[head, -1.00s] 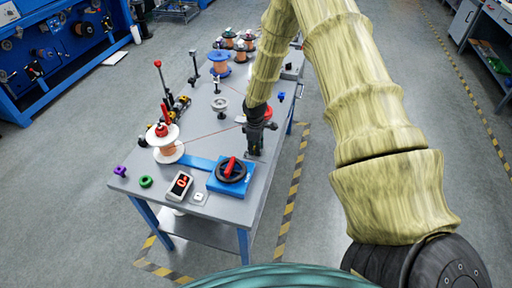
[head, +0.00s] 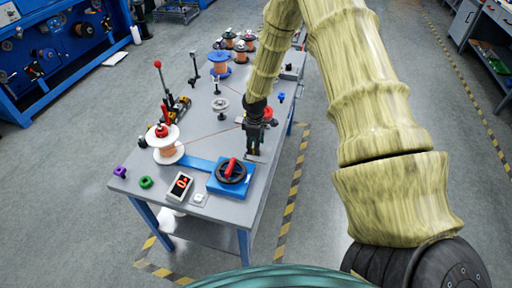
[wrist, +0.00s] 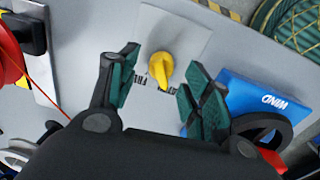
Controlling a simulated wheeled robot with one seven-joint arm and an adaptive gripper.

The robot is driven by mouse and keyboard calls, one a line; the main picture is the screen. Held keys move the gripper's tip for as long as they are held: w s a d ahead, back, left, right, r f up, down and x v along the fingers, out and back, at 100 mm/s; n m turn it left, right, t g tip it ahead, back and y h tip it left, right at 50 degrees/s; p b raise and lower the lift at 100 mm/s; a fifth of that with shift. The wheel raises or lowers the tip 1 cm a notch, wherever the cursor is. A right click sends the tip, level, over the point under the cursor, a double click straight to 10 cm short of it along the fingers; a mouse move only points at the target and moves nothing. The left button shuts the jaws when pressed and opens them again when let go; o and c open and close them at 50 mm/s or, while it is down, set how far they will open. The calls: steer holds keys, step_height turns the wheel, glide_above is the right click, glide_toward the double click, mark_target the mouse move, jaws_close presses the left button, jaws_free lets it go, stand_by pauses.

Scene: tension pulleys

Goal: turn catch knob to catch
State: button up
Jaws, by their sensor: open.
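The yellow catch knob (wrist: 160,68) stands on a pale plate (wrist: 180,28) in the wrist view. Dark lettering is printed beside it, partly covered by the knob and only partly readable. My gripper (wrist: 158,78) is open, with one green-padded finger on each side of the knob and a visible gap to both. I cannot tell how far the fingertips are above the plate. In the head view my gripper (head: 254,150) points down over the right side of the grey table, and the knob is not discernible there.
A blue block marked WIND (wrist: 250,90) with a black handwheel (head: 231,171) and red handle sits close by.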

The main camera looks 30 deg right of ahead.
step_height(320, 180, up, 10)
steer(key=shift+s+a, duration=0.15)
steer(key=shift+s, duration=0.05)
steer(key=shift+f, duration=0.1)
stand_by(0.6)
